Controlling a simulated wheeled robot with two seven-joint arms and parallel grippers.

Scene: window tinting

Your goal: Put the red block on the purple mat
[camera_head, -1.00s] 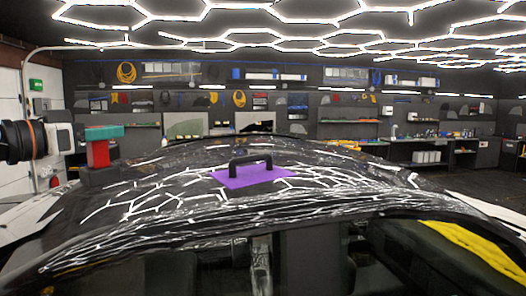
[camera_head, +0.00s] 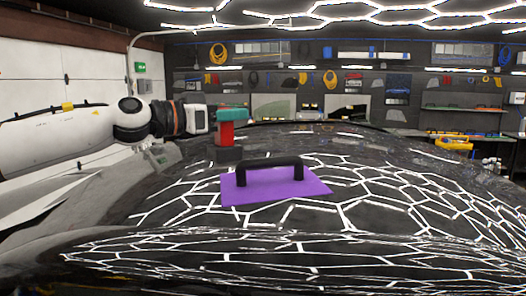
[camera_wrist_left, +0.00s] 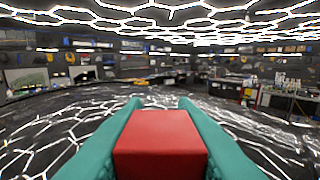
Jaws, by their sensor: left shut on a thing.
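The red block (camera_head: 226,133) is upright between the teal fingers of my left gripper (camera_head: 232,114), which is shut on it. The block also shows between both fingers in the left wrist view (camera_wrist_left: 160,144). The purple mat (camera_head: 295,193) lies on the glossy black car roof, to the right of the gripper and nearer to me. My right gripper is not in view.
A black arched handle (camera_head: 270,162) stands on the purple mat and takes up part of it. The curved car roof (camera_head: 400,215) around the mat is otherwise clear, with bright hexagon reflections. A workbench with a yellow item (camera_head: 453,143) is far behind.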

